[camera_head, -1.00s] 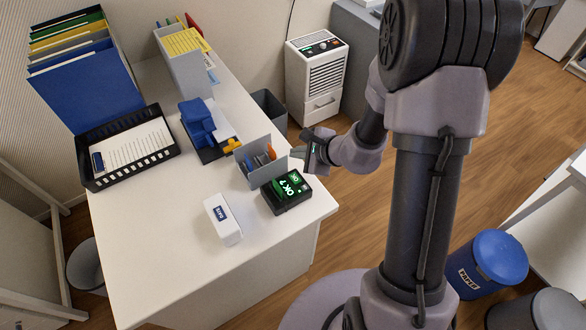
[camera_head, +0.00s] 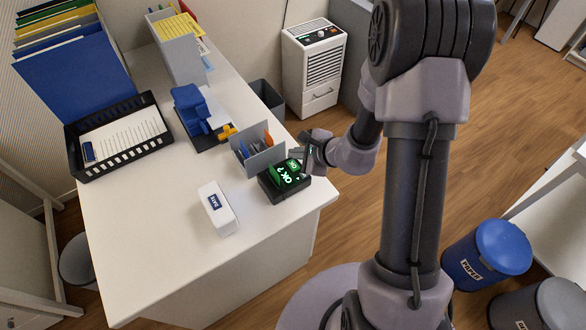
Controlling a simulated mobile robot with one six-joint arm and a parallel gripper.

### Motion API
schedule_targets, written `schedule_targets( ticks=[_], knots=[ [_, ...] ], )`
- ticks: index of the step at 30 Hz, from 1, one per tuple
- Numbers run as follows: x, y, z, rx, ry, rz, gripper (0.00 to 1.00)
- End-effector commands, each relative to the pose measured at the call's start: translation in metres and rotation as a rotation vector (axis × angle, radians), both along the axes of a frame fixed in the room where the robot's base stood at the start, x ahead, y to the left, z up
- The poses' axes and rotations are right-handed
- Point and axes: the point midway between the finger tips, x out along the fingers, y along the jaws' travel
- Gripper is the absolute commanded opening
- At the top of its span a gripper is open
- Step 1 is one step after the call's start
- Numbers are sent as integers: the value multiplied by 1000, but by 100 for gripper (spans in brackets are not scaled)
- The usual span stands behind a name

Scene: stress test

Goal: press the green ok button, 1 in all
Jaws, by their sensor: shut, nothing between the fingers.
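A small black device (camera_head: 285,190) with a lit screen reading "OK?" sits near the right edge of the white desk. Its green OK button (camera_head: 293,166) shows at the device's far right side, with "OK" on it. My gripper (camera_head: 303,157) is shut and empty. It reaches in from the right, with its fingertips close beside the green button. I cannot tell whether the fingertips touch the button.
A grey pen holder (camera_head: 262,157) stands just behind the device. A white box labelled "DATE" (camera_head: 218,209) lies to its left. A black tray (camera_head: 120,160) with paper and a blue hole punch (camera_head: 192,105) stand farther back. The desk front (camera_head: 160,260) is clear.

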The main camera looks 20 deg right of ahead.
Motion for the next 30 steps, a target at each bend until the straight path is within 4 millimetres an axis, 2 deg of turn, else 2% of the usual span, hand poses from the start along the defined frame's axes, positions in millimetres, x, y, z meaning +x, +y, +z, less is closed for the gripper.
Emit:
schedule_targets(
  ticks=[1, 5, 30],
  knots=[
    [0, 0, -14, -1, 0, 1, 0],
    [0, 0, -22, -1, 0, 1, 0],
    [0, 0, -20, -1, 1, 1, 0]
  ],
)
